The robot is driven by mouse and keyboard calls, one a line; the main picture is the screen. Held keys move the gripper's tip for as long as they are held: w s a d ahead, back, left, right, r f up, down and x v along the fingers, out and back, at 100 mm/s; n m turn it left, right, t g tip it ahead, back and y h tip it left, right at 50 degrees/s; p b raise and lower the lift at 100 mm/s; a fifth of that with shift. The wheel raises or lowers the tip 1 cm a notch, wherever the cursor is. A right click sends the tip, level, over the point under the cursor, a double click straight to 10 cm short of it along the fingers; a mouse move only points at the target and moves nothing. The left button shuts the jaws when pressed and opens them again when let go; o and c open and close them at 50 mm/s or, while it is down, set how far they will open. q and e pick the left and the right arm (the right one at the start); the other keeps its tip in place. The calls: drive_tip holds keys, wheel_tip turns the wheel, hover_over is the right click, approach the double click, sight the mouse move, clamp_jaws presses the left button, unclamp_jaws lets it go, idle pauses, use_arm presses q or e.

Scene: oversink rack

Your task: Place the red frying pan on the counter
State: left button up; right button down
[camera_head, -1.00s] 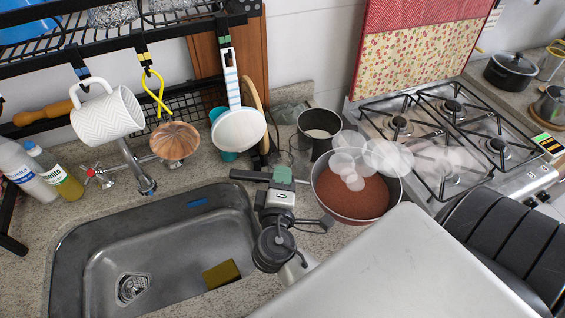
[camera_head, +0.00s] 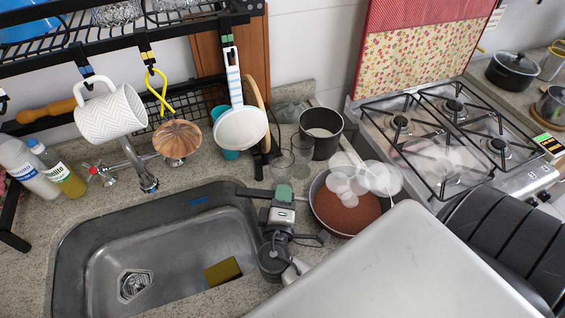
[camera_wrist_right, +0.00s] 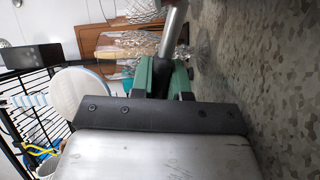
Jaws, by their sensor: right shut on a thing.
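The red frying pan (camera_head: 348,216), red-brown inside with a dark rim, is right of the sink, near the stove's left edge. Its dark handle (camera_head: 255,193) points left. My right gripper (camera_head: 283,192), with green fingertips, is shut on the handle. The counter (camera_head: 297,253) is speckled stone. I cannot tell whether the pan touches it. The pan's near right side is hidden behind my arm. My left gripper is not in view.
The sink (camera_head: 150,255) lies left of the pan. A dark pot (camera_head: 321,133) and clear glasses (camera_head: 290,160) stand behind it. The stove (camera_head: 450,135) is to the right. Whitish translucent discs (camera_head: 380,178) overlap the pan's far side. A rack with a hanging mug (camera_head: 110,113) is at left.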

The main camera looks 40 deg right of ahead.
drive_tip(key=c, duration=1.1)
unclamp_jaws()
drive_tip(key=shift+s+r, duration=0.1)
drive_tip(key=b+v, duration=0.3)
drive_tip(key=v, duration=0.7)
drive_tip(key=shift+s+a+f, duration=0.2)
drive_tip(key=shift+s+a, duration=0.05)
drive_tip(key=shift+a, duration=0.1)
drive_tip(key=shift+s+a+r, duration=0.15)
drive_tip(key=shift+s+a, duration=0.2)
drive_tip(key=shift+s, duration=0.1)
